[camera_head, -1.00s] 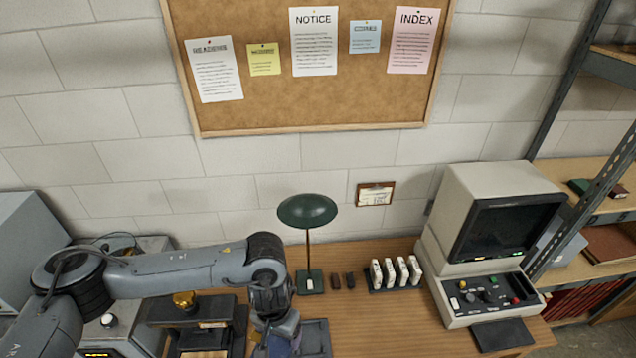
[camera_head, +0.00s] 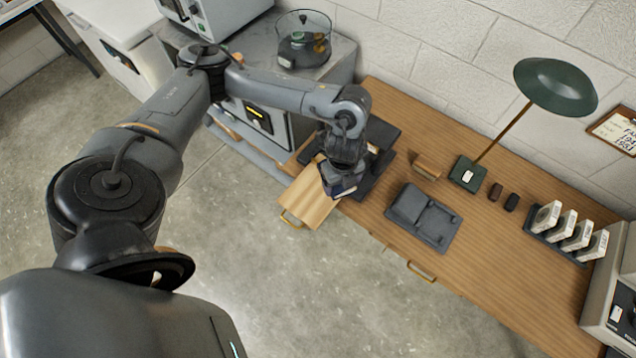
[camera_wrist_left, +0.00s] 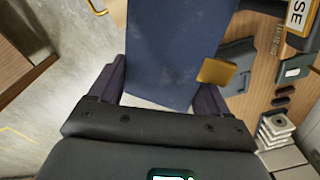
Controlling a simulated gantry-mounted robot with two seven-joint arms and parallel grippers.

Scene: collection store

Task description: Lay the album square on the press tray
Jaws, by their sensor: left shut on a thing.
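My left gripper (camera_head: 344,176) is shut on a dark blue album (camera_wrist_left: 178,48). The wrist view shows the album's flat blue cover between the two fingers, with a pale edge near the palm. In the head view only a small part of the album (camera_head: 343,189) shows below the gripper, near the bench's front left edge. A dark grey tray (camera_head: 436,222) with a raised part lies on the bench to the right, apart from the gripper. A dark press-like stand (camera_head: 381,134) is partly hidden behind my left arm. I cannot tell which is the press tray.
A pale wooden drawer or board (camera_head: 306,198) juts out below the gripper. A small wooden block (camera_head: 427,166), a green lamp (camera_head: 556,86) and a rack of white cards (camera_head: 567,228) stand on the bench. Bare wood (camera_head: 500,255) lies right of the grey tray.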

